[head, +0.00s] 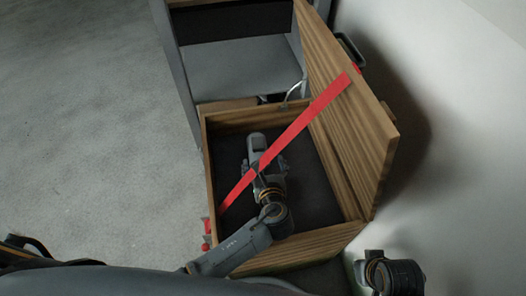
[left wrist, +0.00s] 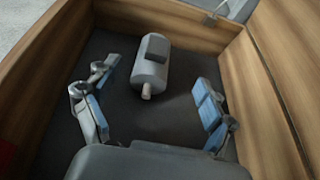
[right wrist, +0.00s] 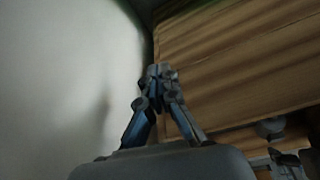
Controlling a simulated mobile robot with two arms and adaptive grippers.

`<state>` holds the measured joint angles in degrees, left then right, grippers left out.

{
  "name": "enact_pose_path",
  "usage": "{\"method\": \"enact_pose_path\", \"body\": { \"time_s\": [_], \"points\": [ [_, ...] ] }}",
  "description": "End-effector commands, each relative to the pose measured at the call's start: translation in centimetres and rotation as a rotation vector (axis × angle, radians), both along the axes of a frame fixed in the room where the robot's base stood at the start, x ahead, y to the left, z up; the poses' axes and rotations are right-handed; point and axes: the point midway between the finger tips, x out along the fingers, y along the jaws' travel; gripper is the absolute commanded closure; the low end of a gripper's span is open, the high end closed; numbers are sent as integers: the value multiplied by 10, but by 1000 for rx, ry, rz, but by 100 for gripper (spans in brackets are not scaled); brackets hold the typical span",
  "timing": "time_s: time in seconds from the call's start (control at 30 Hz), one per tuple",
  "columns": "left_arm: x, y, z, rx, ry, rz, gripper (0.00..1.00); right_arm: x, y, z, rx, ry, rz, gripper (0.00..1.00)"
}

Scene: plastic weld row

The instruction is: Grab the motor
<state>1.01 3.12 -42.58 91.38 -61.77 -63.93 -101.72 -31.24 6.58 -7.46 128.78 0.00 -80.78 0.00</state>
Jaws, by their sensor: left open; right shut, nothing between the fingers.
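The motor (head: 256,143), a grey cylinder with a dark box on its side and a pale shaft, lies on the dark floor of an open wooden box (head: 209,165). In the left wrist view the motor (left wrist: 152,68) lies ahead of my left gripper (left wrist: 153,82), its shaft pointing toward the palm. The left gripper is open, its blue-padded fingers on either side and apart from the motor. In the head view it is inside the box, partly hidden by a red strap. My right gripper (right wrist: 158,72) is shut and empty, outside the box near a wooden wall.
The red strap (head: 300,122) runs slantwise from the raised wooden lid (head: 345,100) to the box's left side, crossing above the left gripper. A grey frame (head: 245,65) stands behind the box. A pale wall is at the right; open floor lies left.

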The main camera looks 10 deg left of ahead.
Motion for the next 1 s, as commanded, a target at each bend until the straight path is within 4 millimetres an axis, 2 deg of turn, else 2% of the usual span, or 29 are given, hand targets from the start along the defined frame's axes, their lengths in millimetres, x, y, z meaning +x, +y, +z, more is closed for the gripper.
{"method": "enact_pose_path", "body": {
  "time_s": [0.23,0.33,0.5,0.67,0.73,0.9,1.0],
  "points": [
    [37,14,-18,1,-2,2,17,-10,-2,41,1,-25,-2,100],
    [50,18,-24,1,-1,2,17,-12,-3,42,1,-26,-4,100],
    [59,21,-27,1,-1,1,17,-14,-3,46,1,-27,-3,100],
    [75,27,-37,1,-2,3,17,-14,-3,34,1,-27,-3,100],
    [87,32,-44,2,-3,2,17,-10,-2,26,3,-43,-3,100],
    [97,35,-45,1,-1,2,17,22,7,38,34,-190,9,100],
    [101,37,-47,1,-1,1,17,33,11,42,45,-243,13,100]
  ]
}}
